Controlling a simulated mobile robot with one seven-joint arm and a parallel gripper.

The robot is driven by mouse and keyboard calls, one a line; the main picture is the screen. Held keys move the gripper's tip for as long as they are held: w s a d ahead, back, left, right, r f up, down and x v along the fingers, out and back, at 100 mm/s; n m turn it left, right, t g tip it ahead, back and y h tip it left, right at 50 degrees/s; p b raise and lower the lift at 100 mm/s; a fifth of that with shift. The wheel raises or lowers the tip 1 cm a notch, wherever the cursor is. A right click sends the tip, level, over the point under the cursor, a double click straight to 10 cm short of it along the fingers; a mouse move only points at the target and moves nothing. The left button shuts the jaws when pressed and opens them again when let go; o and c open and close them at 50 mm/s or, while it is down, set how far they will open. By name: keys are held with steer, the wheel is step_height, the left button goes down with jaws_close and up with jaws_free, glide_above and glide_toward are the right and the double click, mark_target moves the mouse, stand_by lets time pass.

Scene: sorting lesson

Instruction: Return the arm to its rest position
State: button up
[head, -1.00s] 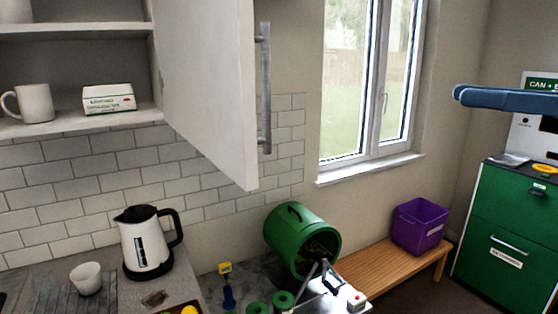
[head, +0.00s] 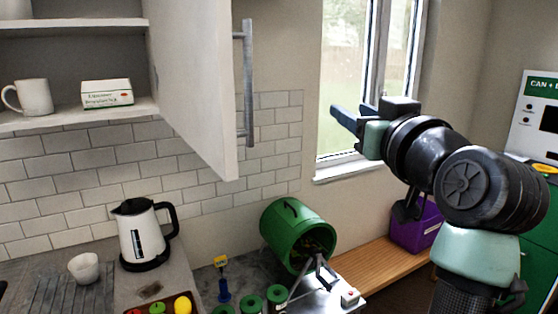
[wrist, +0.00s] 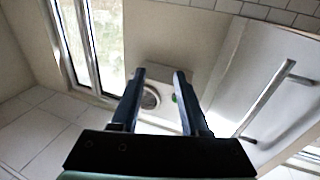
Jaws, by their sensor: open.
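My gripper (head: 345,118) is raised in front of the window at the right in the head view, with my arm bent below and behind it. Its two dark fingers stand apart with nothing between them in the wrist view (wrist: 159,76). It touches nothing that I can see. My arm covers part of the purple bin and the green cabinet.
The white cupboard door (head: 195,80) stands open to the left of my gripper, its long handle (head: 248,85) facing this way. A window (head: 345,80), green drum (head: 298,235), purple bin (head: 415,230) on a wooden bench (head: 375,270) and kettle (head: 145,235) are around.

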steer(key=s+a+r+m+t+h, duration=0.1)
steer(key=s+a+r+t, duration=0.2)
steer(key=s, duration=0.4)
steer(key=s+a+r+t+h, duration=0.1)
steer(key=s+a+r+t, duration=0.2)
steer(key=s, duration=0.4)
steer(key=s+a+r+m+t+h, duration=0.1)
steer(key=s+a+r+t, duration=0.2)
steer(key=s, duration=0.4)
steer(key=shift+s+a+r+m+h, duration=0.2)
steer(key=shift+a+r+m+h, duration=0.1)
steer(key=shift+a+r, duration=0.45)
steer(key=shift+a+f, duration=0.1)
